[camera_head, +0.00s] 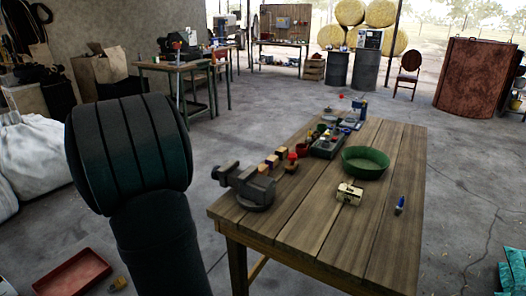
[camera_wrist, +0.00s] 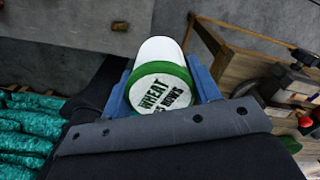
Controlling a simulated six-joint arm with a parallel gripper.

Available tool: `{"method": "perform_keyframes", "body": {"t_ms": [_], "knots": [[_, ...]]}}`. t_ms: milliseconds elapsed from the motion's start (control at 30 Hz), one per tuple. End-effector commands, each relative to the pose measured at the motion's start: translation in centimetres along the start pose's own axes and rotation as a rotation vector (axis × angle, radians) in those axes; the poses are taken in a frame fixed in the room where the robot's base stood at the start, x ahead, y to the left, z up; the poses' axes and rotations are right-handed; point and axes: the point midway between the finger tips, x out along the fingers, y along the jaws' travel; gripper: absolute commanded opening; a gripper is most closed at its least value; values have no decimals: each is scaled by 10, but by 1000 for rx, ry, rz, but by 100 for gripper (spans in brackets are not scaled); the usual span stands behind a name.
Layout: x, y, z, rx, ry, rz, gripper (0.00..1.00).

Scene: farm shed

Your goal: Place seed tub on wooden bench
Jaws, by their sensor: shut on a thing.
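The wooden bench (camera_head: 310,225) stands right of centre in the head view, with a plank top. What looks like its wooden edge also shows at the right of the wrist view (camera_wrist: 228,48). My gripper and the tub are not visible in the head view, where my dark arm fills the left foreground.
The bench carries a vise (camera_head: 247,187), a green bowl (camera_head: 365,165), a small beige item (camera_head: 349,193), a blue item (camera_head: 400,205) and several small things at the back. Its near end is bare. A red tray (camera_head: 70,277) lies on the floor. Teal sacks (camera_wrist: 25,135) show in the wrist view.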

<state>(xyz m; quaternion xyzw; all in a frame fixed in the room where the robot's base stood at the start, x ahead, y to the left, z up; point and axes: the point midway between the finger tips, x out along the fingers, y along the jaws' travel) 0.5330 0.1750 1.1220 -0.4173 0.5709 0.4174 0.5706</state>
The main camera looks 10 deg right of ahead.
Motion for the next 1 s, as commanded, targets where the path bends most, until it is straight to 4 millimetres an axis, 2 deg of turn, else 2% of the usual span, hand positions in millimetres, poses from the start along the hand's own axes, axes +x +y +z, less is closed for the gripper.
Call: {"method": "perform_keyframes", "body": {"t_ms": [33,200,367,500,733,1000], "knots": [[0,-15,-20,41,0,0,30],[0,-52,-82,152,-1,-1,30],[0,-80,-144,257,-1,-1,30],[-1,-98,-201,350,-1,-2,30],[0,-113,-298,500,-1,-2,30],[0,-108,-413,677,-1,-2,30]]}}
